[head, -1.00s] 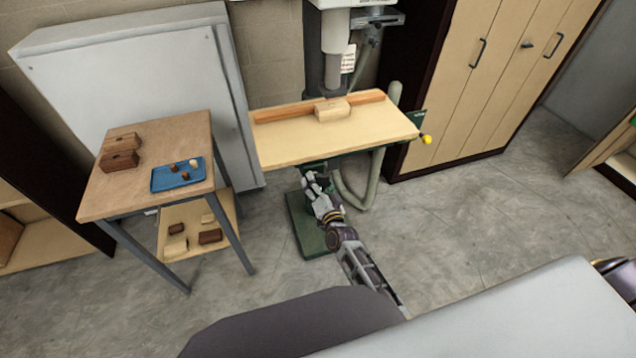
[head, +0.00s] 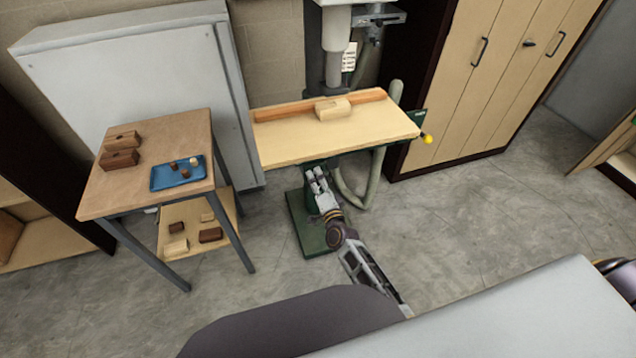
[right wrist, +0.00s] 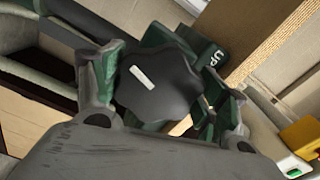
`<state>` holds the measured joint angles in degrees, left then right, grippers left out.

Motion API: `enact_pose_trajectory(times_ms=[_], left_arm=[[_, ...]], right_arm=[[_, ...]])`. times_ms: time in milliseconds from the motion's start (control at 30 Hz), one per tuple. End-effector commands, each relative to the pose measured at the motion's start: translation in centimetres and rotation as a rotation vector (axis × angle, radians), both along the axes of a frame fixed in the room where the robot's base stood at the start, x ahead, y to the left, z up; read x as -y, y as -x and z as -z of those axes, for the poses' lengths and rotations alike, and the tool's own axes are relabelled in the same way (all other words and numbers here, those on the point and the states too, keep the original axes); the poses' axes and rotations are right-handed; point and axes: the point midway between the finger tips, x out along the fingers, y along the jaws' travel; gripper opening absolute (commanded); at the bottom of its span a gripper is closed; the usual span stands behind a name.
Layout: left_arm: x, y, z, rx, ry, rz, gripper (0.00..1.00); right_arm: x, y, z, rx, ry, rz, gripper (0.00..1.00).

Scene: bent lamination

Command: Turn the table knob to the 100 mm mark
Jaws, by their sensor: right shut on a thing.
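The table knob (right wrist: 160,82) shows in the right wrist view as a black, lobed knob with one white line on its face, tilted in the picture. My right gripper (right wrist: 165,88) has a finger on either side of the knob and is shut on it. In the head view my right gripper (head: 318,182) is under the front edge of the drill press table (head: 290,149), and the knob is hidden there. A green part marked "UP" (right wrist: 210,58) sits beside the knob. I cannot make out a 100 mm mark. My left gripper is not in view.
A wooden block (head: 333,108) rests against the orange fence (head: 275,112) on the drill table. A side table with a blue tray (head: 165,184) and blocks stands at left. The floor at right is clear.

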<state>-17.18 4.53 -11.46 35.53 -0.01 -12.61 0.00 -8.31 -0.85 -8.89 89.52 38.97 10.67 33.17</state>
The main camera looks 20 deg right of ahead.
Motion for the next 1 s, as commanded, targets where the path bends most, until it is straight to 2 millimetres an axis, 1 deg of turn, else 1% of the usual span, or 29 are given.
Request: enact_pose_trajectory(times_ms=[33, 233, 267, 400, 433, 1000], left_arm=[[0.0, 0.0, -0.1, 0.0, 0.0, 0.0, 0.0], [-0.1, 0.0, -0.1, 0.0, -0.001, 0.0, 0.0], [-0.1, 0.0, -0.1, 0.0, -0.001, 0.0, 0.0], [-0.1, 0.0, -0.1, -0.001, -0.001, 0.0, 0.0], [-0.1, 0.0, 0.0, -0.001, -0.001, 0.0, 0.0], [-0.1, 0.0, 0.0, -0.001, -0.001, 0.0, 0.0]], right_arm=[[0.1, -0.4, -1.3, 0.024, -0.002, 0.004, 0.49], [0.0, -0.4, -1.3, 0.025, -0.001, 0.004, 0.49], [0.0, -0.4, -1.3, 0.025, 0.0, 0.004, 0.74], [0.0, -0.4, -1.2, 0.023, 0.0, 0.004, 0.92], [0.0, -0.4, -1.2, 0.023, 0.0, 0.004, 0.95], [-0.1, 0.0, -0.3, 0.006, 0.001, -0.001, 0.95]])
